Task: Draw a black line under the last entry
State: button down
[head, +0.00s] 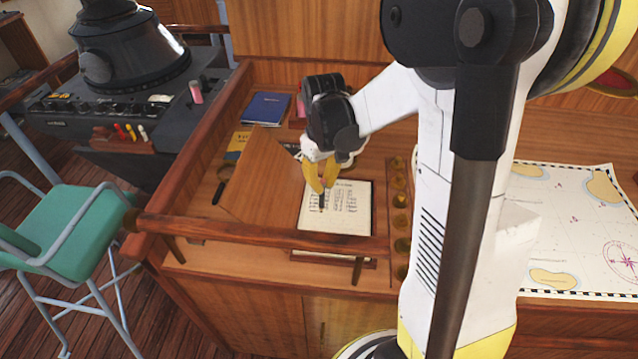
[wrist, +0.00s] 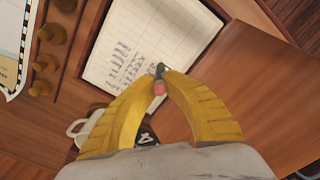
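The open log page (head: 350,222) lies on the wooden desk, with rows of handwritten entries in columns; it also shows in the wrist view (wrist: 185,55). My gripper (head: 322,188) is above the page's left part, fingers pointing down. Its yellow fingertips (wrist: 161,80) are closed around a thin pen-like object (head: 321,206) with a dark body; in the wrist view a pink end and a grey part (wrist: 160,70) show between the tips. The object's lower end is over the entries. I cannot tell whether it touches the paper. The fingers hide part of the page.
A tilted wooden panel (head: 262,185) stands left of the page. A wooden rail (head: 260,228) runs along the desk front. Brass pieces (head: 400,200) line up to the right, before a chart (head: 575,230). A blue book (head: 265,108) lies behind. A white handled thing (wrist: 82,128) is near the gripper.

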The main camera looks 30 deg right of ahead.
jog(key=shift+s+d, duration=0.15)
jog(key=shift+s+d, duration=0.25)
jog(key=shift+d, duration=0.1)
jog(key=shift+s+d, duration=0.1)
jog(key=shift+d, duration=0.05)
dwell(0.4)
jog(key=shift+s+d, duration=0.2)
jog(key=shift+d, duration=0.15)
jog(key=shift+s+d, duration=0.35)
jog(key=shift+d, duration=0.1)
dwell(0.5)
jog(key=shift+s+d, duration=0.35)
jog(key=shift+d, duration=0.1)
jog(key=shift+d+b, duration=0.1)
jog(key=shift+b, duration=0.2)
